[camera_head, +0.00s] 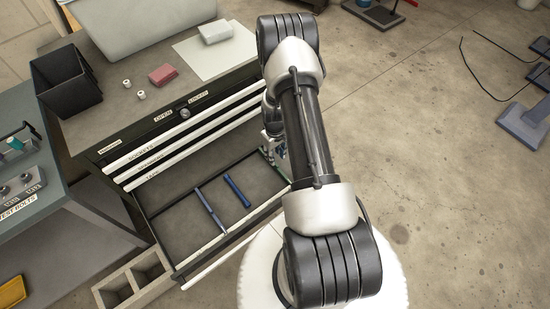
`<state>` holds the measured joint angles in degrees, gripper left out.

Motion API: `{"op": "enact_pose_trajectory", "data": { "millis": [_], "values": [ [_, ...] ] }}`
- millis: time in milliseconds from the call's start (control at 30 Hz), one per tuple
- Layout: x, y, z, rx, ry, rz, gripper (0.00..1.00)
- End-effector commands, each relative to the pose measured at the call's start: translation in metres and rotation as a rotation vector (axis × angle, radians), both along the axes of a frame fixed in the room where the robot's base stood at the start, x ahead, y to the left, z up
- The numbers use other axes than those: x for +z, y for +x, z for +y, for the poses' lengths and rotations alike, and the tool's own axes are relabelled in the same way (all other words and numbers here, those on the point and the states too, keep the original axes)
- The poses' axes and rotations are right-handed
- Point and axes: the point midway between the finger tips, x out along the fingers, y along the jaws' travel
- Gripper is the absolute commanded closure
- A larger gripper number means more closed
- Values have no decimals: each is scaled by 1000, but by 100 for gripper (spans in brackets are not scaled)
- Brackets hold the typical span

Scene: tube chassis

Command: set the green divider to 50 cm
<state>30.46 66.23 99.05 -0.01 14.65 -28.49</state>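My gripper seems to be at the small cluttered shape (273,145) beside my arm, over the drawer's back right corner. My arm covers most of it, so its fingers and anything between them are unclear. No centimetre scale is readable.
The cabinet top (100,125) carries a black bin (66,82), a red block (163,74), a white block (215,31) and two small white rings. A grey workbench (50,225) stands at left, concrete blocks (133,280) below.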

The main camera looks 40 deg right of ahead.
Motion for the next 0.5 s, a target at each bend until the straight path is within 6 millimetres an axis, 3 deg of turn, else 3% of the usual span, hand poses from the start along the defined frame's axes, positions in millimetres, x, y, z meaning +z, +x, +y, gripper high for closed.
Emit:
{"op": "enact_pose_trajectory", "data": {
  "millis": [200,500],
  "values": [
    [50,1,-1,0,-2,-4,70],
    [82,-1,0,-1,0,0,70]
  ]
}}
